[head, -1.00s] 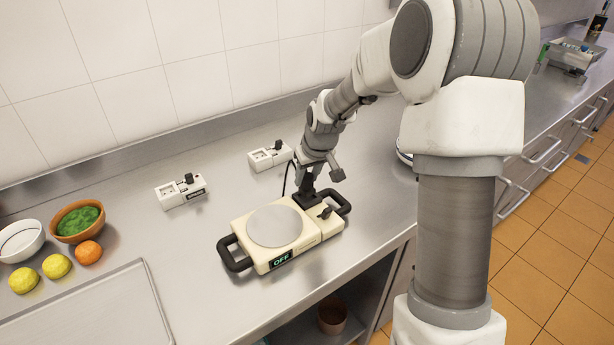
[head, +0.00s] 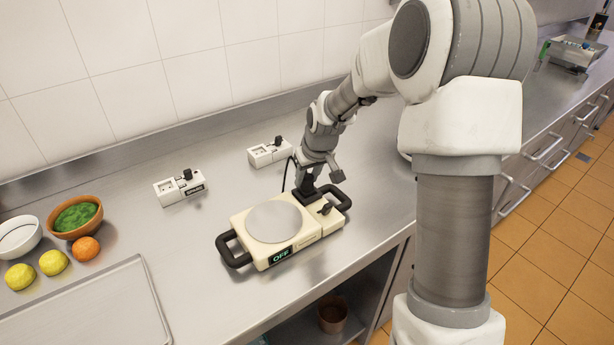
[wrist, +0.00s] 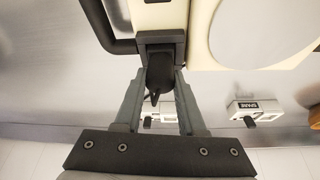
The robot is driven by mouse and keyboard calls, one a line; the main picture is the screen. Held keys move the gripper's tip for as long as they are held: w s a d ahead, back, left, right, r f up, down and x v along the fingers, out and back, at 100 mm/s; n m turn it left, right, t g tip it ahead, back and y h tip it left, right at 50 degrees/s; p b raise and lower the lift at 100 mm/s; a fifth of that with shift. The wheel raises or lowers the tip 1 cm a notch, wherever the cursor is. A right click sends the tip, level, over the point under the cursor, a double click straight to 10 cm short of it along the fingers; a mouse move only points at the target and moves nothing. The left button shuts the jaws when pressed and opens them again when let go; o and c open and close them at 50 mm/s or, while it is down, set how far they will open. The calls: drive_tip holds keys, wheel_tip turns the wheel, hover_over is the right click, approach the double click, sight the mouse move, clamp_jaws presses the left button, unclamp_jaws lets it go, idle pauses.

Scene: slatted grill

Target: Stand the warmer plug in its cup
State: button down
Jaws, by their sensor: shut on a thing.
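The cream warmer (head: 315,236) stands on the counter, with a round grey plate and a display reading OFF. My gripper (head: 305,189) is at the warmer's back edge, near its right black handle. In the wrist view my gripper (wrist: 158,88) is shut on the black warmer plug (wrist: 159,72). The plug is at a dark grey block on the warmer's side, which looks like the cup (wrist: 162,38). I cannot tell how far the plug sits inside it. A black cord rises behind the gripper in the head view.
Two white socket boxes stand behind: one at left (head: 168,194), marked SPARE in the wrist view (wrist: 255,107), and one nearer the arm (head: 262,157). Each has a black piece on it. Bowls, fruit and a tray (head: 90,305) lie at left. The counter between is clear.

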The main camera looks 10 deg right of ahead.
drive_tip(key=shift+f, duration=0.15)
drive_tip(key=shift+c, duration=2.1)
unclamp_jaws()
drive_tip(key=p+v, duration=0.1)
drive_tip(key=v, duration=1.6)
drive_tip(key=shift+r, duration=0.25)
drive_tip(key=shift+a, duration=0.1)
